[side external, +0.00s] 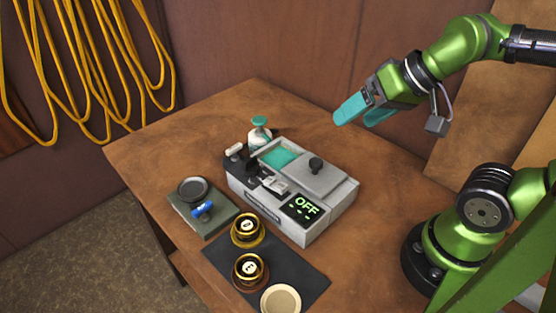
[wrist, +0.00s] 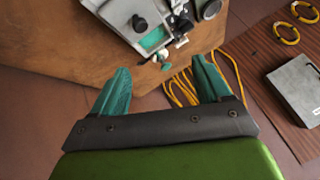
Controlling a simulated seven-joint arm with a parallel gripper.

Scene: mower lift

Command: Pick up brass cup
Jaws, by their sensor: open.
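Two metallic cups stand on a dark mat near the front of the table in the side view. The upper one is a bright brass cup (side external: 248,229); the lower cup (side external: 250,271) looks a darker brown-gold. Both have pale marked tops, too small to read. My gripper (side external: 362,112) is open and empty, raised above the back right of the table, well away from both cups. In the wrist view its teal fingers (wrist: 160,82) are spread with nothing between them. Neither cup shows in the wrist view.
A grey machine (side external: 318,182) with an "OFF" display stands between my gripper and the cups. A dark scale-like block (side external: 200,208), a teal-capped bottle (side external: 260,133) and a beige dish (side external: 281,299) are nearby. The table's (side external: 165,150) back left is clear.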

